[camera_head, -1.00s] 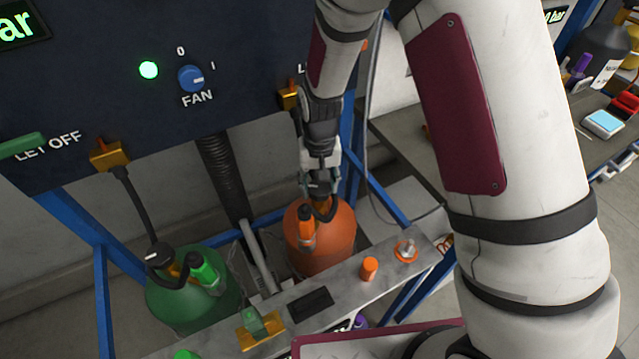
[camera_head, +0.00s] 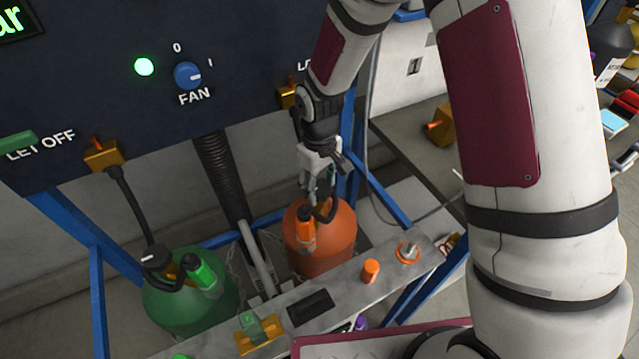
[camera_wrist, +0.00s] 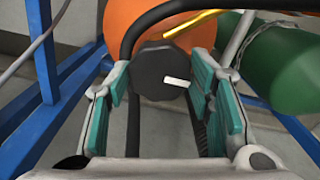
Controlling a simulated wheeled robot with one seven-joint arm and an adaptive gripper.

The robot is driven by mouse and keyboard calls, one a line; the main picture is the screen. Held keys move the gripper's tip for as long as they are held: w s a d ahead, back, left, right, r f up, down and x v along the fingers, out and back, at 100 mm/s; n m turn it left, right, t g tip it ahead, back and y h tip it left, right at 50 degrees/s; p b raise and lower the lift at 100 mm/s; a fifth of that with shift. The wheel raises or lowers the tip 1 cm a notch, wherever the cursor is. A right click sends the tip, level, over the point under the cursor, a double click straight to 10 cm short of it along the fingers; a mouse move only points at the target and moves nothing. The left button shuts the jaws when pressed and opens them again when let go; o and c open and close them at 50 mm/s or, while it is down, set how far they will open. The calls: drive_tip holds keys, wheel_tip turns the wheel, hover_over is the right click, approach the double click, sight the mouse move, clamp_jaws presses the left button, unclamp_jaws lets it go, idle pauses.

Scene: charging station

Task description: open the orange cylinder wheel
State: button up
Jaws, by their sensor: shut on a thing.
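The orange cylinder (camera_head: 338,242) stands upright behind the grey bench edge in the head view; its rounded top fills the upper middle of the wrist view (camera_wrist: 205,35). Its wheel is a dark knob with a white mark (camera_wrist: 150,70), in front of the orange top. My gripper (camera_head: 316,192) is above the cylinder's top, reaching down. In the wrist view, its teal-padded fingers (camera_wrist: 160,88) are on both sides of the wheel and closed on it. In the head view the wheel is mostly hidden by the gripper and a black hose.
A green cylinder (camera_head: 185,305) with its own hose stands to the left. The dark panel with the blue FAN knob (camera_head: 188,75) is behind. Blue frame bars (camera_head: 380,190) run close to the right of my gripper. The bench edge (camera_head: 385,255) carries small orange parts.

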sight(319, 187)
idle(0.4)
drive_tip(key=o, duration=1.2)
drive_tip(key=shift+c, duration=0.2)
drive_tip(key=shift+r, duration=0.1)
wheel_tip(319, 187, up, 12)
